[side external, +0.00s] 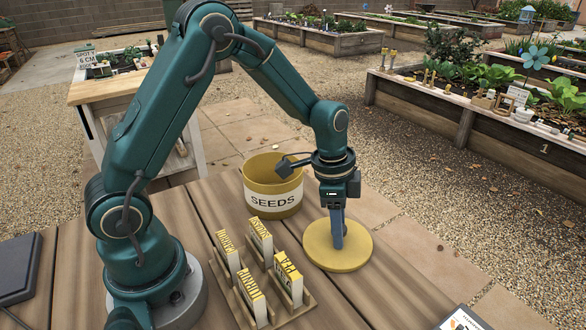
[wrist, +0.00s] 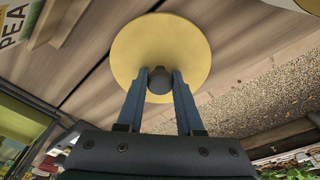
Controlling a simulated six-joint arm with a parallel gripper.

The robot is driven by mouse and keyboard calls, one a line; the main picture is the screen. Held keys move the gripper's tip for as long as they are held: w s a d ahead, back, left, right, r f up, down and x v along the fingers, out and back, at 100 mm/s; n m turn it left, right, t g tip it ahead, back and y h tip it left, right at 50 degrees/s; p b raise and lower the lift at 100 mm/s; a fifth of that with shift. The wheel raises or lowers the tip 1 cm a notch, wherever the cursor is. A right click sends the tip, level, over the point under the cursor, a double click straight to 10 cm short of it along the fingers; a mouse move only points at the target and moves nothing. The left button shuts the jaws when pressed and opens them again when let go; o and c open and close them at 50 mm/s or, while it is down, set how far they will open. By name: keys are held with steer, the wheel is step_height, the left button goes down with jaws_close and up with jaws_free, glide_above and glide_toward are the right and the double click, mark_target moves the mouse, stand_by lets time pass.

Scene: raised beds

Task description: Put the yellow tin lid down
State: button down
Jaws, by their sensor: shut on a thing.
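The yellow tin lid (side external: 354,256) is a flat round disc, held level low over the right side of the wooden table. It fills the upper middle of the wrist view (wrist: 160,35). My gripper (side external: 338,242) points down and is shut on the lid's dark knob (wrist: 160,80), which shows between the two blue fingers. I cannot tell whether the lid's underside touches the boards. The yellow tin (side external: 273,203), marked SEEDS, stands uncovered behind and left of the lid, apart from it.
A wooden rack (side external: 310,301) with several seed packets (side external: 258,241) stands just left of the lid. A printed card (side external: 462,319) lies at the table's front right. A dark flat thing (side external: 20,265) lies at the far left. Bare boards (side external: 370,300) show in front of the lid.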

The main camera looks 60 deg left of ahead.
mark_target(327, 238)
steer(key=shift+f, duration=0.15)
steer(key=c, duration=0.6)
jaws_free()
steer(key=shift+o, duration=0.2)
step_height(327, 238, up, 12)
steer(key=s+a, duration=0.1)
steer(key=s+r+n+t+y, duration=0.1)
steer(key=s+n+t, duration=0.3)
steer(key=s+n, duration=0.5)
steer(key=shift+s+r, duration=0.75)
steer(key=shift+s, duration=2.1)
